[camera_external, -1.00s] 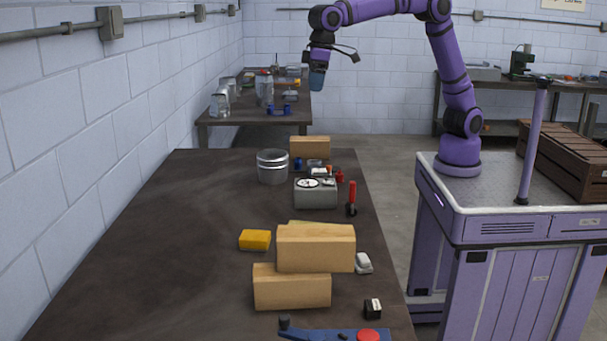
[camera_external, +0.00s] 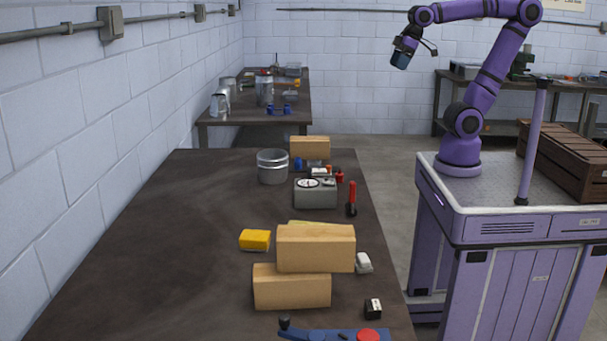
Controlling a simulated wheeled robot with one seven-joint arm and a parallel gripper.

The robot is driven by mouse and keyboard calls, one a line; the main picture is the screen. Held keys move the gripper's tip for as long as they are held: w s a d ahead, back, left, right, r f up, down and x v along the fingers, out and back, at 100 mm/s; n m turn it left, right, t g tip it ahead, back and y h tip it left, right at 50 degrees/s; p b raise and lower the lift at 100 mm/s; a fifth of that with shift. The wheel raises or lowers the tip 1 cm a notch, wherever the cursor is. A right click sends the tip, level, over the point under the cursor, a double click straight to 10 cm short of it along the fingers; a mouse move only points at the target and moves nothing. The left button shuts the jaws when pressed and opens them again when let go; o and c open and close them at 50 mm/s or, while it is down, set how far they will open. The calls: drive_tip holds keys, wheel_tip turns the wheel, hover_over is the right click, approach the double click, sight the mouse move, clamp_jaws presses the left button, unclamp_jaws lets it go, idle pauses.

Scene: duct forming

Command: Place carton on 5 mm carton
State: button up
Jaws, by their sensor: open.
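A tan carton (camera_external: 316,249) rests on top of another tan carton (camera_external: 291,288) at the near part of the dark table. The upper one sits offset to the right. A third tan carton (camera_external: 310,147) stands at the far end of the table. A sliver of a further tan piece (camera_external: 300,223) shows behind the upper carton, mostly hidden. My gripper (camera_external: 399,62) is open and empty, high in the air to the right of the table, well away from all the cartons.
A yellow block (camera_external: 255,240) lies left of the stacked cartons. A metal can (camera_external: 272,166), a grey gauge box (camera_external: 315,193) and a red-handled tool (camera_external: 352,198) stand farther back. A blue tool with a red knob (camera_external: 345,335) lies at the front. The table's left side is clear.

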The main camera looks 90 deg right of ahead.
drive_tip(key=s+d+f, duration=0.2)
drive_tip(key=s+f, duration=0.2)
drive_tip(key=s, duration=0.3)
drive_tip(key=shift+d+f+t, duration=0.3)
drive_tip(key=shift+f, duration=0.1)
